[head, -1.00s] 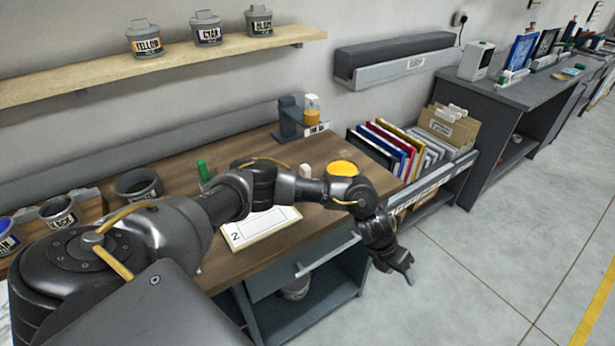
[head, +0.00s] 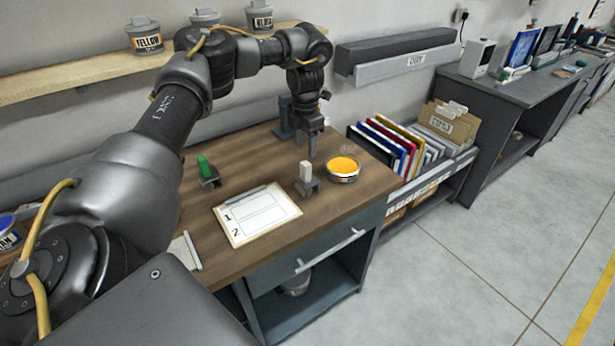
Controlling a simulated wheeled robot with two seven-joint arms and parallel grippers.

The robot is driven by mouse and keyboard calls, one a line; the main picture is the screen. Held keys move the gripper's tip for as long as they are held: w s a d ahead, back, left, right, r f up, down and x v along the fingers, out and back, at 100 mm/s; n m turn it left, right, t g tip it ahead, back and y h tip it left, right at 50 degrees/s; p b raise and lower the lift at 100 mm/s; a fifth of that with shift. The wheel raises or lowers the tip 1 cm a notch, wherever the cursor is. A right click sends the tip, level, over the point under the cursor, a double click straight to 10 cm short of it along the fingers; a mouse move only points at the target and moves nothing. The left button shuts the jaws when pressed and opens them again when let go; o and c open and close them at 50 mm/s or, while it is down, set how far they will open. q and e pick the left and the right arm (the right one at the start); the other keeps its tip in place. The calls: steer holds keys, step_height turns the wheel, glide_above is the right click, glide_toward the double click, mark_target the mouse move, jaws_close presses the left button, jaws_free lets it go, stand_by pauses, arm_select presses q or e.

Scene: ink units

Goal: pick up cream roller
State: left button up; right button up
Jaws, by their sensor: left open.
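The cream roller (head: 306,171) is a small upright cream block set in a dark holder (head: 306,187) on the wooden desk, right of the clipboard. My left gripper (head: 312,155) points straight down just above and behind the cream roller in the head view. It is open and empty, seen nearly edge-on, and looks apart from the roller. My right gripper is not in view.
A green roller (head: 204,168) stands in a similar holder to the left. A tin of yellow ink (head: 343,169) sits close on the right. A clipboard (head: 257,214) lies in front. A grey stand (head: 284,118) is partly hidden behind my arm.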

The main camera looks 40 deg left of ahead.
mark_target(307, 162)
arm_select(q)
step_height(307, 162, down, 4)
steer(key=shift+r+p, duration=0.25)
steer(key=shift+p, duration=0.15)
steer(key=shift+d+f+p, duration=0.1)
steer(key=shift+f+p, duration=0.15)
steer(key=shift+p, duration=0.1)
steer(key=f+p, duration=0.1)
steer(key=f, duration=0.1)
steer(key=f+p, duration=0.1)
steer(key=shift+d+f, duration=0.2)
steer(key=shift+f, duration=0.65)
steer(key=c, duration=1.1)
steer(key=shift+o, duration=0.2)
steer(key=shift+r, duration=0.1)
